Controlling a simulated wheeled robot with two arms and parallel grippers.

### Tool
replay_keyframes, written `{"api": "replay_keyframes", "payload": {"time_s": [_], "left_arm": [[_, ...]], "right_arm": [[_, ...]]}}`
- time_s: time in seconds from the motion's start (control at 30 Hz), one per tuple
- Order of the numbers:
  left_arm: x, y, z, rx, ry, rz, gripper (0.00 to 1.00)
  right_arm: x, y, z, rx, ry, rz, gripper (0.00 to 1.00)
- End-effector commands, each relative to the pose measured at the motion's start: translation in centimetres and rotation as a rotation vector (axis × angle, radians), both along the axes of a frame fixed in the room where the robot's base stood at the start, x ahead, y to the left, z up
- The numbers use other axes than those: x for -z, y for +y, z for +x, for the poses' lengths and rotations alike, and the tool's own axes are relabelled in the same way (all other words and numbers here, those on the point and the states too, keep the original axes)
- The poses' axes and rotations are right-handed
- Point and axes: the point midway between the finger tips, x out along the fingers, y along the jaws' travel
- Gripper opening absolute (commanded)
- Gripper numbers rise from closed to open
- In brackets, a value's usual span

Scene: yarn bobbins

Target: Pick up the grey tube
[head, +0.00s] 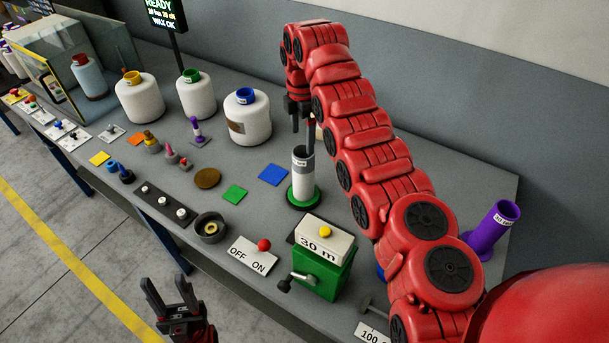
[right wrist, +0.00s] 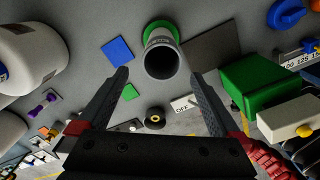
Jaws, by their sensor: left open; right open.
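The grey tube (head: 302,180), pale with a label near its top, stands upright on a round green base (head: 303,198) on the bench. In the right wrist view the tube (right wrist: 160,60) shows its dark open end, between the lines of the two fingers. My right gripper (head: 303,142) is open and points down at the tube's top, one finger in front of or beside the rim; contact cannot be told. Its fingers (right wrist: 160,75) hold nothing. My left gripper (head: 168,292) is open and empty, in front of the bench's front edge.
A green box (head: 322,272) labelled 30 m stands in front of the tube. A white bobbin with a blue top (head: 247,120) is behind left. Blue (head: 273,174) and green (head: 235,194) squares lie left.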

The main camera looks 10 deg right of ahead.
Motion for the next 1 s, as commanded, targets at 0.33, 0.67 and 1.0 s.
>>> {"api": "replay_keyframes", "payload": {"time_s": [0.33, 0.67, 1.0], "left_arm": [[-2.9, 0.0, 0.0, 0.0, 0.0, 0.0, 0.5], [-4.8, 0.0, 0.0, 0.0, 0.0, 0.0, 0.5], [-5.6, 0.0, 0.0, 0.0, 0.0, 0.0, 0.5]], "right_arm": [[6.0, 0.0, -0.3, 0.0, 0.009, 0.0, 1.0], [8.8, 0.0, -0.2, 0.001, 0.004, 0.0, 1.0], [12.8, 0.1, -0.2, -0.001, 0.002, 0.0, 1.0]]}}
